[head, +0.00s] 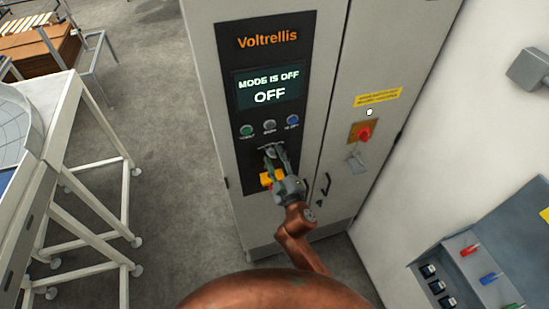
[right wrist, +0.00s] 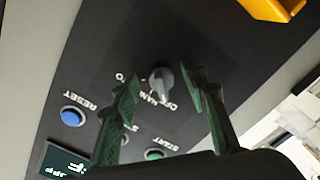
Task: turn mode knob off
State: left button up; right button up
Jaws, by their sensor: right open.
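The grey mode knob (right wrist: 161,81) sits on the dark control panel (head: 223,105). In the right wrist view its printed labels appear upside down, and I cannot tell exactly which one it points at. My right gripper (head: 272,154) is at the panel below the button row. Its green fingers are open on either side of the knob in the right wrist view (right wrist: 160,75), with a gap visible on each side. In the head view the gripper largely hides the knob. The display (head: 269,88) reads "MODE IS OFF" and "OFF". My left gripper is not in view.
Green (head: 246,130), grey (head: 269,126) and blue (head: 292,120) buttons sit just above the gripper. A yellow part (right wrist: 272,7) sits below the knob. A red rotary switch (head: 363,133) is on the right cabinet door. A white-framed table (head: 72,105) stands left; the floor between is clear.

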jog(key=v, duration=1.2)
jog(key=d+f+m+g+h+b, duration=0.1)
jog(key=d+f+g+b, duration=0.25)
jog(key=f, duration=1.55)
jog(key=d+f+m+g+h+b, duration=0.2)
jog(key=d+f+b, duration=0.25)
jog(key=f, duration=1.55)
jog(key=s+d+f+m+g+b, duration=0.1)
jog(key=s+d+f, duration=0.2)
jog(key=f, duration=0.5)
jog(key=s+d+f+m+g+b, duration=0.1)
jog(key=s+d+f+g, duration=0.2)
jog(key=f, duration=0.5)
jog(key=s+d+f+m+g+h+b, duration=0.15)
jog(key=s+d+f, duration=0.35)
jog(key=s+f, duration=0.55)
jog(key=s+d+f+m+g+b, duration=0.1)
jog(key=s+d+f+m+b, duration=0.2)
jog(key=s+f, duration=0.75)
jog(key=s+d+f+m+g+b, duration=0.1)
jog(key=s+d+f+g+b, duration=0.1)
jog(key=s+f, duration=0.4)
jog(key=s+d+f+m+g+b, duration=0.1)
jog(key=s+d+f, duration=0.4)
jog(key=s, duration=1)
notch_tip(320, 180, down, 3)
jog(key=shift+s+d+r+g+h+b, duration=0.2)
jog(key=shift+s+d+g+h+b, duration=0.2)
jog(key=shift+g+b, duration=0.3)
